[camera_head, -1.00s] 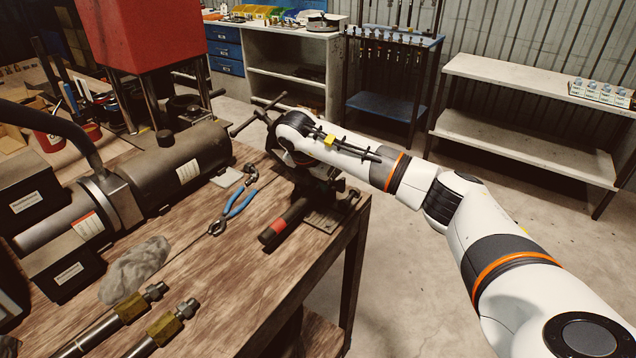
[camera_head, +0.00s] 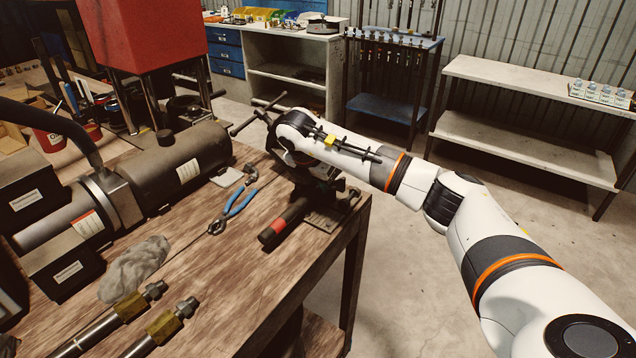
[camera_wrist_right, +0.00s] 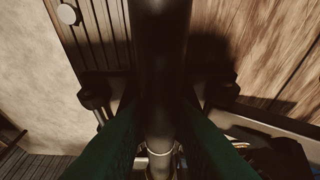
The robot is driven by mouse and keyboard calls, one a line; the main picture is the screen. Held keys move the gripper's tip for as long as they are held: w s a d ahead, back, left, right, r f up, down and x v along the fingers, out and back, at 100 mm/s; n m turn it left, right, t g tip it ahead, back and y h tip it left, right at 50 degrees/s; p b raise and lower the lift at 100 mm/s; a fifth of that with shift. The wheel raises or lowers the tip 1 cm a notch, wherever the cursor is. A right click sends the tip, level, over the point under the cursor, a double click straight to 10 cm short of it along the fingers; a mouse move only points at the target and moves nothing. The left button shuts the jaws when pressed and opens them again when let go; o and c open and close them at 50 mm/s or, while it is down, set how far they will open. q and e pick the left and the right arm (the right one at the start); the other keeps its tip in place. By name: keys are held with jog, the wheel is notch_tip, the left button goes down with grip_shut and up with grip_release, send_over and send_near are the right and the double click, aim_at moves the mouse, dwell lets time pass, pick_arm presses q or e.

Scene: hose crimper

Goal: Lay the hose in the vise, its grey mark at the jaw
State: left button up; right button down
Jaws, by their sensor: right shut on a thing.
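The hose (camera_head: 296,212) is dark, with a red band near its end, and sticks out low over the bench beside the vise (camera_head: 328,216). My right wrist covers much of the vise and the hose's far part in the head view. In the right wrist view the hose (camera_wrist_right: 165,50) runs lengthwise between the green fingers of my right gripper (camera_wrist_right: 163,98), which is shut on it. A paler grey stretch of hose (camera_wrist_right: 160,130) shows lower between the fingers. Whether it lines up with the jaw, or the hose rests on it, I cannot tell. My left gripper is out of view.
Blue-handled pliers (camera_head: 238,203) lie on the wooden bench (camera_head: 235,262) left of the hose. A grey rag (camera_head: 135,268) and two brass-collared metal fittings (camera_head: 165,325) lie nearer. A large dark cylinder machine (camera_head: 180,165) stands at left. The floor right of the bench is clear.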

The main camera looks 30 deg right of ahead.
jog(key=shift+s+a+f, duration=0.1)
jog(key=shift+s+f, duration=0.2)
jog(key=shift+f, duration=0.5)
jog(key=c, duration=1.3)
grip_release()
jog(key=shift+a+r, duration=0.15)
jog(key=shift+r, duration=0.2)
jog(key=shift+o, duration=0.7)
jog(key=b+v, duration=0.1)
jog(key=v, duration=1)
jog(key=shift+w+d+r, duration=0.25)
jog(key=shift+w+r, duration=0.1)
jog(key=shift+r, duration=0.15)
jog(key=shift+s+a+r, duration=0.15)
jog(key=shift+a+r, duration=0.05)
jog(key=shift+r, duration=0.2)
